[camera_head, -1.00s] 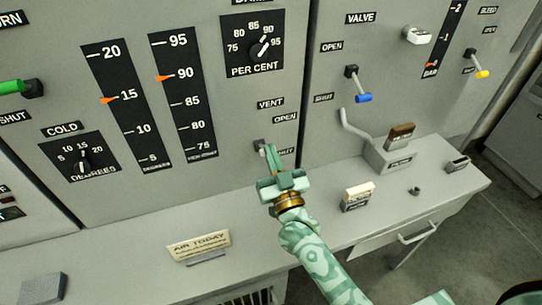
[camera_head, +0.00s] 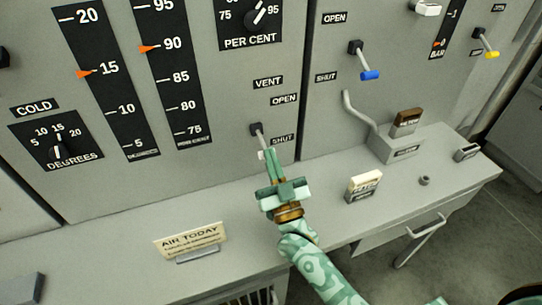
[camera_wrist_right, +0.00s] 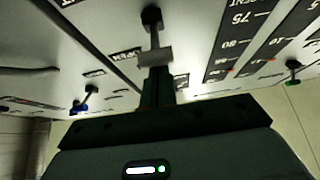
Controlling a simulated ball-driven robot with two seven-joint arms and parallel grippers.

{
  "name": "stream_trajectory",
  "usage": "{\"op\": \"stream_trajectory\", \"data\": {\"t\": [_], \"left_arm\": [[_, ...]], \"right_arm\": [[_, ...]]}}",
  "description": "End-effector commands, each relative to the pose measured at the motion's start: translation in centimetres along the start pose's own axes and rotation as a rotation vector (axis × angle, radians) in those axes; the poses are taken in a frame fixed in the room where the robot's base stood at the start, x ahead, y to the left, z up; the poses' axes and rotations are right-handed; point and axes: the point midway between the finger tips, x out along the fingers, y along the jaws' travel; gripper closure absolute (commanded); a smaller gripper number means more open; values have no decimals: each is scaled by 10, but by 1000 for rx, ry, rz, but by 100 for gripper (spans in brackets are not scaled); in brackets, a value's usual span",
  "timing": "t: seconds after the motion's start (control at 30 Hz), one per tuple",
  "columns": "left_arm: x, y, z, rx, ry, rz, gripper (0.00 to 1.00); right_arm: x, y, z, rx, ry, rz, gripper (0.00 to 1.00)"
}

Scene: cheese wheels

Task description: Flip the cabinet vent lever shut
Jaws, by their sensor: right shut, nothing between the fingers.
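The vent lever (camera_head: 260,141) is on the cabinet front below the VENT label (camera_head: 268,82). Its dark pivot is at the top, and its thin arm points down and slightly right to a pale tip, beside the SHUT label (camera_head: 283,139) and below the OPEN label (camera_head: 285,99). My right gripper (camera_head: 272,153) is shut and empty, its fingertips at the lever's tip. I cannot tell whether they touch. In the wrist view the lever (camera_wrist_right: 153,30) hangs just beyond the shut fingers (camera_wrist_right: 157,85). My left gripper is not in view.
A ledge (camera_head: 120,255) below the panel carries an AIR TODAY sign (camera_head: 190,240), a cream block (camera_head: 365,184) and a grey box with a brown block (camera_head: 406,121). A blue-tipped lever (camera_head: 368,75) is to the right. A drawer handle (camera_head: 427,225) sticks out in front.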

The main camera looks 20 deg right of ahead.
Motion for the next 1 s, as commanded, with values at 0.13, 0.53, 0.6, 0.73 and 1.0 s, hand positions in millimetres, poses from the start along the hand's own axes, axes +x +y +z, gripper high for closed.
{"op": "stream_trajectory", "data": {"t": [0.13, 0.53, 0.6, 0.73, 1.0], "left_arm": [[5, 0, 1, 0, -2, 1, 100], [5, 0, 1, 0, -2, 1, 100], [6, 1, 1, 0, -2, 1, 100], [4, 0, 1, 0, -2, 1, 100], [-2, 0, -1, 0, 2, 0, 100]], "right_arm": [[-4, 0, 8, 0, 0, 1, 100], [-11, 0, 9, -1, -1, 0, 100], [-21, 0, 10, 0, -2, 0, 100], [-45, 0, 3, 0, -2, 0, 100], [-100, 0, -31, 0, -3, 0, 100]]}}
